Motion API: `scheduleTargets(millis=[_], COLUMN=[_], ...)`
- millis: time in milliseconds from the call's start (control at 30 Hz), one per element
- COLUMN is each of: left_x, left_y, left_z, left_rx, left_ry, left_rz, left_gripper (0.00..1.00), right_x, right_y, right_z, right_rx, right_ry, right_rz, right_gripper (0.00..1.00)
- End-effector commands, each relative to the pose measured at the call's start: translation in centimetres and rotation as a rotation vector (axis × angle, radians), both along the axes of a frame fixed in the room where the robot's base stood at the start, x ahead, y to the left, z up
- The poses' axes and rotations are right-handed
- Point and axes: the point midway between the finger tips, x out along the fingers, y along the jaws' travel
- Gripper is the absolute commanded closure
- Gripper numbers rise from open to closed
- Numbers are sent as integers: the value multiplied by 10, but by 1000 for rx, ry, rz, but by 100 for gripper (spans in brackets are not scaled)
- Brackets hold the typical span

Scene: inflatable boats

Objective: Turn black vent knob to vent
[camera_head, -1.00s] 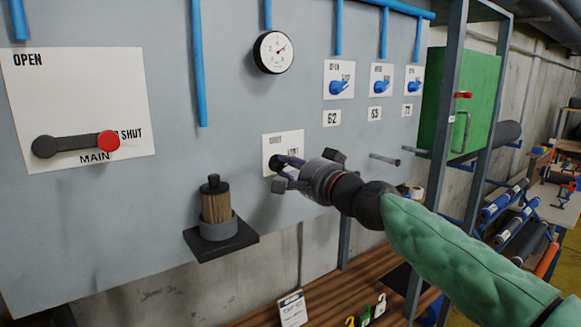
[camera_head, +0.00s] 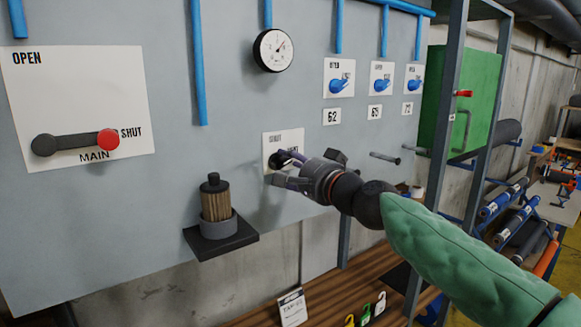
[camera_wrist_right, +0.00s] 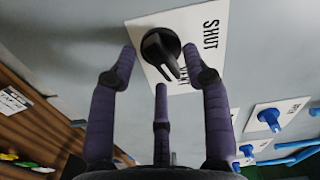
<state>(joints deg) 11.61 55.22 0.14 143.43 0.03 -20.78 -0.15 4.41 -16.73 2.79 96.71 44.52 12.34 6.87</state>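The black vent knob (camera_head: 275,161) sits on a white label plate (camera_head: 270,143) on the grey panel. In the right wrist view the knob (camera_wrist_right: 160,52) has its pointer towards the lower right, at the partly covered VENT word; SHUT is clear to read. My right gripper (camera_head: 281,171) is at the plate. In the wrist view its purple fingers (camera_wrist_right: 159,62) are spread on both sides of the knob, with gaps, and the third finger is below it. It appears open and holds nothing. My left gripper is not in view.
A brown cylinder (camera_head: 215,202) stands on a black bracket (camera_head: 222,242) left of the gripper. A red-ended MAIN lever (camera_head: 108,139), a gauge (camera_head: 273,50) and several blue valve handles (camera_head: 338,86) are on the panel. A rod (camera_head: 384,158) sticks out to the right.

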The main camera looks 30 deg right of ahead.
Motion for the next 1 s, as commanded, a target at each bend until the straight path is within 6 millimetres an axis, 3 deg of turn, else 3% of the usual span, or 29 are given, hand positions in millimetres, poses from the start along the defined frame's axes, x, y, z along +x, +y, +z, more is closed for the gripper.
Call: scheduleTargets(millis=[367,800,1000], left_x=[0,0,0], left_y=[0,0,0], left_z=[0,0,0], left_rx=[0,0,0], left_ry=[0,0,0], left_rz=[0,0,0], left_gripper=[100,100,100], right_x=[-9,-84,-110], right_y=[-1,-8,-9], right_z=[2,1,0], right_rx=[-2,-1,-1], right_ry=[-3,-2,-1], right_rz=[-1,-3,-2], right_gripper=[51,51,51])
